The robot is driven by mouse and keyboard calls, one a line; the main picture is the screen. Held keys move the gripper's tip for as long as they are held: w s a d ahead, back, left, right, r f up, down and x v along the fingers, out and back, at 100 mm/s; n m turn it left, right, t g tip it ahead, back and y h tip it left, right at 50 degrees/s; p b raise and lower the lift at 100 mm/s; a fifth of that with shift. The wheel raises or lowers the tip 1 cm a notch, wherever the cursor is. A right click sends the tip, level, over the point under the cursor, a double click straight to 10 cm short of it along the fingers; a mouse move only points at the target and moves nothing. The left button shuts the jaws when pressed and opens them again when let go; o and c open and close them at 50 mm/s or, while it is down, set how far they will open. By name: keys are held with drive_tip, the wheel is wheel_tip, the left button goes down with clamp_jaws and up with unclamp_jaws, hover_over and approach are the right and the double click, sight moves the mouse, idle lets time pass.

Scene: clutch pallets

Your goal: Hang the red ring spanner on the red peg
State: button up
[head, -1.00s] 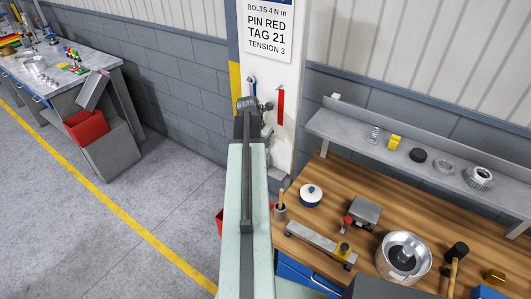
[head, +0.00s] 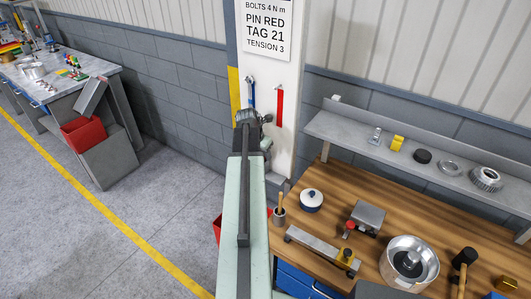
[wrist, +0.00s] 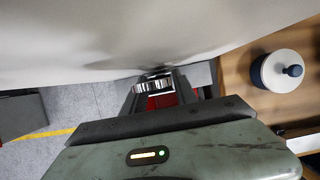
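A red strip (head: 279,106), which looks like the red spanner hanging from a small peg, is on the white pillar in the head view. I cannot make out its ring end or the peg's colour. A blue one (head: 252,93) hangs to its left, its lower end behind my gripper (head: 247,118). My gripper is in front of the pillar, left of and a little below the red strip. In the wrist view, my fingers (wrist: 158,92) stand apart, with a shiny metal band (wrist: 152,86) between their tips. I cannot tell whether they grip it.
The white pillar (wrist: 90,40) fills the top of the wrist view, close to my fingers. A wooden bench (head: 335,205) with a lidded pot (head: 311,200) and a grey shelf (head: 345,135) stand right. A red bin (head: 217,230) is partly behind my arm.

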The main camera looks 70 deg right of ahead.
drive_tip(key=shift+r, duration=0.15)
drive_tip(key=p+v, duration=0.7)
drive_tip(key=shift+a+r, duration=0.25)
